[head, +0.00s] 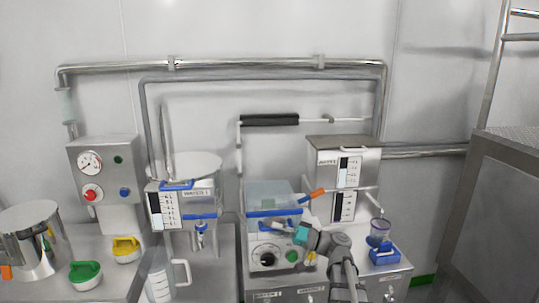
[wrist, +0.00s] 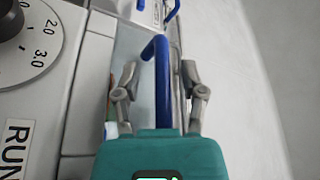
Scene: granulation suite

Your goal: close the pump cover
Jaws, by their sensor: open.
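The pump (head: 268,260) stands at the middle of the bench, with a dark round dial and a green button on its front. Its see-through pale cover (head: 268,196) with a blue edge shows above that front; I cannot tell its exact angle. My gripper (head: 283,228) is in front of the pump, coming from the lower right. In the wrist view my gripper (wrist: 160,72) is open, with one finger on each side of a blue bent bar (wrist: 162,90). The fingers appear apart from the bar. The bar's lower end is hidden behind my gripper's teal body.
An orange-tipped lever (head: 317,193) sticks out right of the cover. A hopper unit (head: 183,207) stands left and a steel box unit (head: 343,160) behind right. A blue-based cup (head: 383,254) is at right. A dial (wrist: 25,45) is near my gripper.

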